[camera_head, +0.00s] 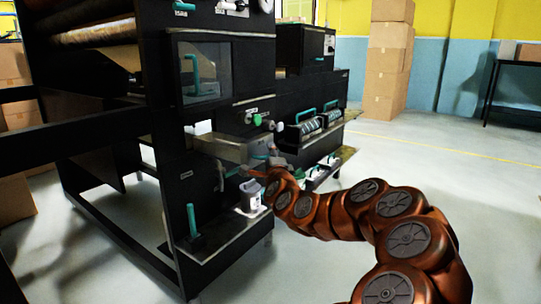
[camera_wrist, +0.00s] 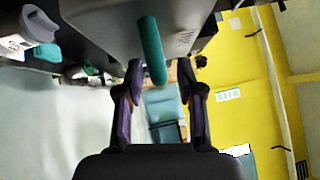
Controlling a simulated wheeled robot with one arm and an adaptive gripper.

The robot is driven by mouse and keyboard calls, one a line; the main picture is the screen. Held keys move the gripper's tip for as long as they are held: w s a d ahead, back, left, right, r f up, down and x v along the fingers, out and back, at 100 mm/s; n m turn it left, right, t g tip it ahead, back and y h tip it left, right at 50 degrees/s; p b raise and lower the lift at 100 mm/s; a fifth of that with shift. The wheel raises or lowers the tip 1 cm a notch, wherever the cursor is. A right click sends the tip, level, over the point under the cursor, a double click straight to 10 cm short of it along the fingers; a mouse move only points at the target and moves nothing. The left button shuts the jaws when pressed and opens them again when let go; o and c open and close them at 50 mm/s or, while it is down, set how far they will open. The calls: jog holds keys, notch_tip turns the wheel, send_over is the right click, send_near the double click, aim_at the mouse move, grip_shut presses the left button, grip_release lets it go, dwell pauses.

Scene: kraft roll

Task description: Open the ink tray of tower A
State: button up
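A grey metal tray (camera_head: 222,148) sticks out from the front of the black machine in the head view. It also fills the top of the wrist view as a grey box (camera_wrist: 100,22). A teal bar handle (camera_wrist: 152,48) runs along the box, its near end showing between my fingertips. My gripper (camera_wrist: 160,72) is open, one dark finger on each side of the handle's end. I see no finger touching it, and cannot tell how deep the handle sits between them. In the head view my gripper (camera_head: 250,171) is small and partly hidden beside the tray. No tower letter is readable.
A teal-handled window door (camera_head: 193,72) is above the tray. A white-and-grey container (camera_head: 251,196) stands on a lower ledge, near another teal handle (camera_head: 192,220). Teal-handled rollers (camera_head: 312,127) are to the right. Stacked cartons (camera_head: 388,60) stand behind. The floor at right is clear.

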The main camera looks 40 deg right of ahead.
jog(key=v, duration=0.7)
jog(key=shift+s, duration=0.2)
jog(key=shift+a, duration=0.1)
dwell(0.5)
